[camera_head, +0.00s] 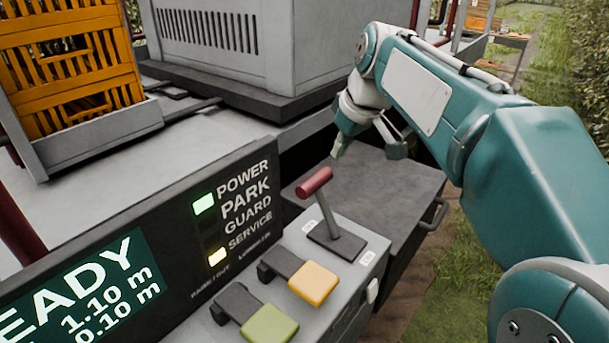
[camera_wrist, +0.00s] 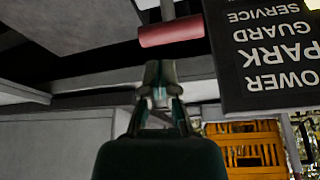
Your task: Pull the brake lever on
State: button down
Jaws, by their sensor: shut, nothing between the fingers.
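The brake lever has a red cylindrical handle (camera_head: 314,183) on a grey stem (camera_head: 328,215). It rises from a dark base plate on the grey control box, and the stem leans toward the upper left in the head view. My gripper (camera_head: 340,150) is beyond the handle and slightly higher in that view, apart from it. In the wrist view the shut, empty fingertips (camera_wrist: 160,68) point at the red handle (camera_wrist: 171,31), close below it in the picture. Whether they touch is hard to tell there.
A yellow pedal-like lever (camera_head: 312,283) and a green one (camera_head: 270,325) sit beside the brake lever. The display panel (camera_head: 180,225) shows READY, with lamps lit by POWER and SERVICE; PARK looks dark. An orange crate (camera_head: 70,60) and a grey cabinet (camera_head: 215,30) stand behind.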

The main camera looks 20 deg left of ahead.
jog(key=w+a+f+n+g, duration=0.1)
jog(key=w+a+n, duration=0.1)
jog(key=a, duration=0.5)
jog(key=shift+w+a+n, duration=0.2)
jog(key=shift+a+n, duration=0.1)
jog(key=shift+f, duration=0.15)
notch_tip(320, 180, down, 8)
dwell(0.3)
